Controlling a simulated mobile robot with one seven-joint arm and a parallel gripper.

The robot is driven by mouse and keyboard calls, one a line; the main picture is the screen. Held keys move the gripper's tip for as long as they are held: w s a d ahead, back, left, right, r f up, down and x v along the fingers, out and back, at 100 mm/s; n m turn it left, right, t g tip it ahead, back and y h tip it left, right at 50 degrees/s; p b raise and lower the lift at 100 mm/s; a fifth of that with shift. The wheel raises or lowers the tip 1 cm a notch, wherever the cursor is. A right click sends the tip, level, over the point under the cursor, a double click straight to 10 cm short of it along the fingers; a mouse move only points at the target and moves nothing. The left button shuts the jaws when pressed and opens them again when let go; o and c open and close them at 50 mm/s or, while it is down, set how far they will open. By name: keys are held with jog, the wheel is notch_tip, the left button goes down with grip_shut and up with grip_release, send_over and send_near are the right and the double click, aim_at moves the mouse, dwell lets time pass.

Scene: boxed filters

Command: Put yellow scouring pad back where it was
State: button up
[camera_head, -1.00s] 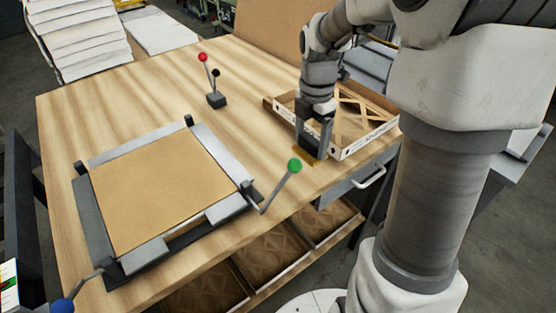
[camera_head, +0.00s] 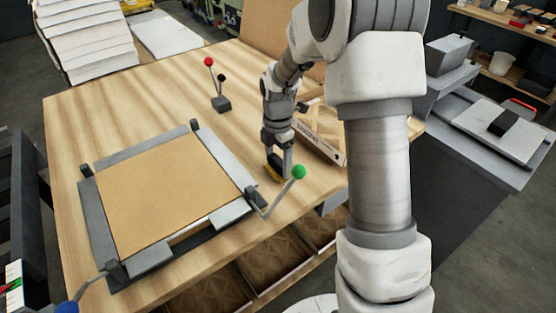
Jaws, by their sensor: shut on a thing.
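The yellow scouring pad (camera_head: 272,174) shows as a small yellow patch low between the fingers of my gripper (camera_head: 279,170). My gripper points down and is shut on the pad, close to the wooden tabletop (camera_head: 237,118). The fingers hide most of the pad. I cannot tell whether the pad touches the table. The gripper is left of the shallow tray and just behind the green-knobbed lever.
The green-knobbed lever (camera_head: 299,172) rises close to my gripper from the clamp frame with a brown board (camera_head: 160,190). A shallow tray (camera_head: 320,143) stands to the right, partly hidden by my arm. A red-knobbed lever stand (camera_head: 220,103) is behind. Bare table lies between them.

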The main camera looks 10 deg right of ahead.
jog(key=shift+f, duration=0.15)
jog(key=o, duration=1.1)
jog(key=shift+o, duration=0.2)
